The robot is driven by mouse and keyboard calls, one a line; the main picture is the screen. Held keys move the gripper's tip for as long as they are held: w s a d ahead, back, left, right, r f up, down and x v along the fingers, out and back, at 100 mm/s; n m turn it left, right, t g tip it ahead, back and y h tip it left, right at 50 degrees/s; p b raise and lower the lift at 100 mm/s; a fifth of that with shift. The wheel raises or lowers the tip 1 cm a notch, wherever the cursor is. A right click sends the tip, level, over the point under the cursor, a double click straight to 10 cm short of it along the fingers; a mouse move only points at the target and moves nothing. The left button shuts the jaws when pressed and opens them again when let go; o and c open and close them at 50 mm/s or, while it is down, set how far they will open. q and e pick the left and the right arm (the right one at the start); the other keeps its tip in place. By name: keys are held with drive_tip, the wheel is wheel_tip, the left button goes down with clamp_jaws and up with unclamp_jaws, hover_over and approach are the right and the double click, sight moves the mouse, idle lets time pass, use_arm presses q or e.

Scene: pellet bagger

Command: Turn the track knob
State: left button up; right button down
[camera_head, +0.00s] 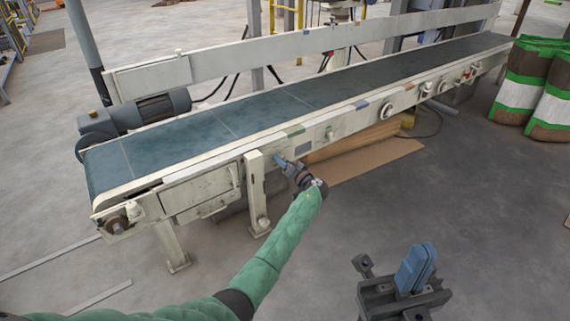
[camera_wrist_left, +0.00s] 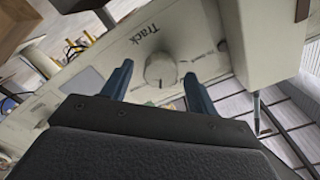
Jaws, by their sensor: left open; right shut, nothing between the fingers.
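The track knob (camera_wrist_left: 160,70) is a round pale knob with a pointer ridge on the conveyor's cream side panel, beside the printed word "Track" in the left wrist view. My left gripper (camera_wrist_left: 156,76) is open, its two blue fingertips on either side of the knob in that view. I cannot tell whether they touch it. In the head view my left gripper (camera_head: 279,160) is at the conveyor's near side, and I cannot make out the track knob there. My right gripper (camera_head: 416,267) is shut and empty, low at the right, away from the conveyor.
The conveyor belt (camera_head: 210,123) runs from front left to back right. A pale support leg (camera_head: 256,195) stands just left of my left gripper. Other controls, such as a round dial (camera_head: 386,110), sit along the side panel. Stacked bags (camera_head: 524,92) stand at right.

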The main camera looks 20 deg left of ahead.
use_arm(q)
drive_tip(key=p+v, duration=0.1)
drive_tip(key=v, duration=0.6)
drive_tip(key=shift+s+d+p, duration=0.25)
drive_tip(key=shift+d+p, duration=0.05)
